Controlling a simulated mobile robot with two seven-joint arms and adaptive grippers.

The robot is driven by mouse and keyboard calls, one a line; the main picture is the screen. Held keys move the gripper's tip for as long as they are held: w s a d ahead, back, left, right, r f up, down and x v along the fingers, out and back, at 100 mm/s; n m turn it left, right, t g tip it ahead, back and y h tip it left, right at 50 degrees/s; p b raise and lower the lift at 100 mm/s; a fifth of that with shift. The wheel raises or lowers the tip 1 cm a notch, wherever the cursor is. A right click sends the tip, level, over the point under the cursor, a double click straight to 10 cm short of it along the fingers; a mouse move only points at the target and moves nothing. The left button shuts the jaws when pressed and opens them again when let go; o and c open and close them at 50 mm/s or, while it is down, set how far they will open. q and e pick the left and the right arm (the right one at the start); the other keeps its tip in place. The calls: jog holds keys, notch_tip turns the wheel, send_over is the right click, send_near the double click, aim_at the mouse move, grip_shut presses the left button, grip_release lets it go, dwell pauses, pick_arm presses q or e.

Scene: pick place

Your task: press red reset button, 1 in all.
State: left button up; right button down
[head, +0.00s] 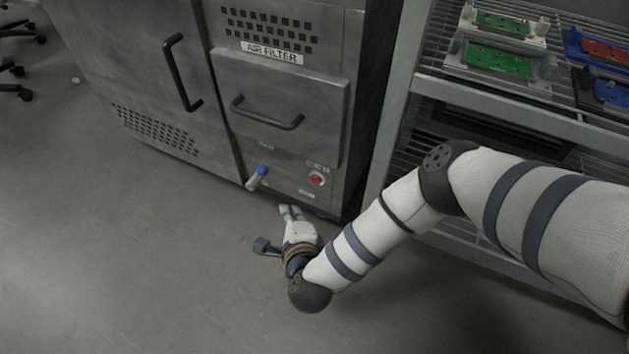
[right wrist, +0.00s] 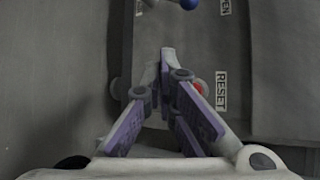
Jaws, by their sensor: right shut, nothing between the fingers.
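The red reset button (head: 316,179) is on the lower front panel of the grey machine, just under a small label. In the right wrist view the red button (right wrist: 198,87) is partly hidden behind a finger of my right gripper, beside the RESET label (right wrist: 221,90). My right gripper (head: 290,211) is shut and empty, low in front of the machine, below and to the left of the button in the head view. Its fingertips (right wrist: 166,56) meet in the right wrist view. I cannot tell if they touch the panel. My left gripper is not in view.
A blue-tipped lever (head: 259,176) sticks out of the panel left of the button. A drawer handle (head: 267,115) and a door handle (head: 181,72) are higher up. A wire rack (head: 480,85) with circuit boards stands at right.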

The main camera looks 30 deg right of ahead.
jog(key=w+d+b, duration=0.1)
jog(key=w+d, duration=0.3)
jog(key=d, duration=0.1)
jog(key=shift+d, duration=0.2)
jog(key=shift+w, duration=0.1)
dwell(1.2)
jog(key=shift+w+d, duration=0.25)
jog(key=shift+d, duration=0.1)
jog(key=shift+w+d, duration=0.25)
jog(key=shift+d, duration=0.1)
dwell(0.8)
jog(key=shift+a, duration=0.1)
jog(key=shift+s+a, duration=0.55)
jog(key=shift+a, duration=0.05)
jog(key=s+a, duration=0.1)
jog(key=a, duration=0.1)
jog(key=s+a+p, duration=0.1)
jog(key=s+a, duration=0.1)
dwell(0.3)
